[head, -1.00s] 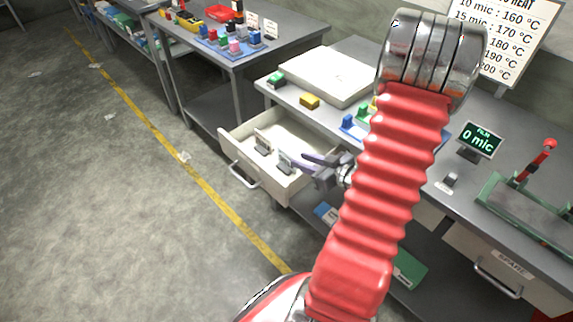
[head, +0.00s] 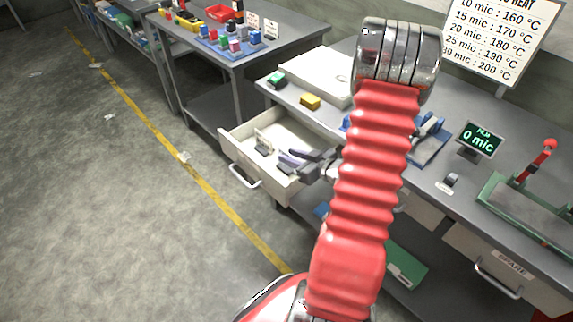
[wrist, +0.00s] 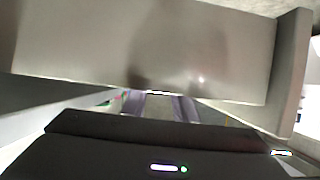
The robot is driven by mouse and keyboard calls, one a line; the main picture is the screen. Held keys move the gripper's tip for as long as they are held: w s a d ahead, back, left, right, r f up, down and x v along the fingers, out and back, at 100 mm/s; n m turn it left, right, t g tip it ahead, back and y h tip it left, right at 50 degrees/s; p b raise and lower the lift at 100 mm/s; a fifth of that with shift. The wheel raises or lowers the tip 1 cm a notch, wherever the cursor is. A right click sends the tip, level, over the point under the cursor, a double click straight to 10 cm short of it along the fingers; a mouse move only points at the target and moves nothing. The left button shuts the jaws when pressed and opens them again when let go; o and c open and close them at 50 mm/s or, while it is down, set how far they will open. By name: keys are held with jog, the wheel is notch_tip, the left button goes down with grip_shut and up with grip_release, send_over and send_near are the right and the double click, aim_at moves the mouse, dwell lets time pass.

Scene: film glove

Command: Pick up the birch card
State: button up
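A drawer (head: 235,143) stands pulled out from the bench on the left. Two small cards in dark stands are in it. The left card (head: 262,137) is plainly visible and pale. The right one is mostly hidden behind my fingers, and I cannot tell which of them is the birch card. My gripper (head: 291,160) reaches into the drawer from the right, at the right card's place. Its two purple-grey fingers (wrist: 159,106) show apart in the wrist view, with a gap between them. I cannot tell whether a card stands in that gap.
A large grey-brown surface (wrist: 150,45) fills the top of the wrist view, very close. The bench carries a white slab (head: 310,72), a yellow block (head: 310,102), a display reading 0 mic (head: 479,140) and a green sealer (head: 525,200).

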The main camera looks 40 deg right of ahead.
jog(key=shift+x, duration=1.05)
grip_shut()
